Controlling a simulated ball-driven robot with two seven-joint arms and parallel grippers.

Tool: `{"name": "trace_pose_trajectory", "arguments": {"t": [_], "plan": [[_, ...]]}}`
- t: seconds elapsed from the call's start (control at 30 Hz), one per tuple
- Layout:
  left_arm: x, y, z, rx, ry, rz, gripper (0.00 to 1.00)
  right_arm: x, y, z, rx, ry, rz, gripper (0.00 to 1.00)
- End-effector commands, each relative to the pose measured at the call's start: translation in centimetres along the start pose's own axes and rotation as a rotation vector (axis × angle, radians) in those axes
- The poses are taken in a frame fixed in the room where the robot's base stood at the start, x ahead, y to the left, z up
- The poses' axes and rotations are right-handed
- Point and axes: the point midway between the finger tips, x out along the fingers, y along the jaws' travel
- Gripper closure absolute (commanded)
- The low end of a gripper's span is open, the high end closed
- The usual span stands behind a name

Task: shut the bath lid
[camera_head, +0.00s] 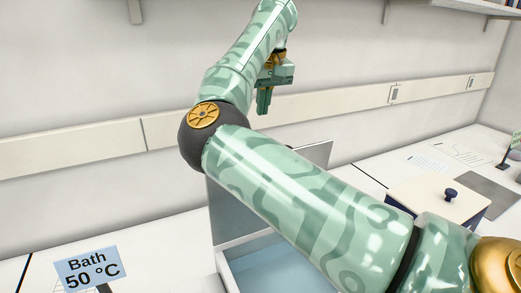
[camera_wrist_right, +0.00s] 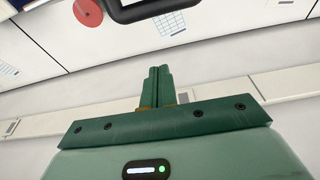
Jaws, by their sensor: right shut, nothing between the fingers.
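The bath (camera_head: 224,268) is an open tub with a pale blue inside at the bottom middle of the head view. Its grey lid (camera_head: 225,213) stands raised at the bath's back edge; my right arm covers much of both. A "Bath 50 °C" sign (camera_head: 90,268) stands to the left of the bath. My right gripper (camera_head: 263,108) is above the raised lid in the head view, pointing down, apart from it. In the wrist view its green fingers (camera_wrist_right: 160,82) are shut together with nothing between them. My left gripper is out of view.
A white box lid with a dark knob (camera_head: 451,194) is on the bench at the right. A grey mat (camera_head: 487,193) and a small green sign (camera_head: 514,147) are beyond it. A wall rail (camera_head: 70,151) runs behind. A shelf (camera_head: 470,7) hangs at upper right.

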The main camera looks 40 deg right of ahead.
Motion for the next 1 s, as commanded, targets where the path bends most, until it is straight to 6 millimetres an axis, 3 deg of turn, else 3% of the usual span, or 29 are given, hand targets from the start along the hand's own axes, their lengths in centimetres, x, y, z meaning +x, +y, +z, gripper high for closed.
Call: {"name": "trace_pose_trajectory", "arguments": {"t": [0.17, 0.57, 0.8, 1.0], "plan": [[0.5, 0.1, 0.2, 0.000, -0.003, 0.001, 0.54, 1.8, 0.0, 0.0, 0.000, -0.002, 0.001, 1.00], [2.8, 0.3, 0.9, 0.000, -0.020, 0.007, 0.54, 10.3, 0.0, 0.1, 0.000, -0.003, 0.001, 1.00], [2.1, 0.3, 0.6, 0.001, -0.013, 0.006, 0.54, 8.5, 0.0, 3.0, 0.002, 0.004, -0.001, 1.00], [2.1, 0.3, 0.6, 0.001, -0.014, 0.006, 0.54, 8.4, 0.0, 3.8, 0.001, 0.002, 0.000, 1.00]]}}
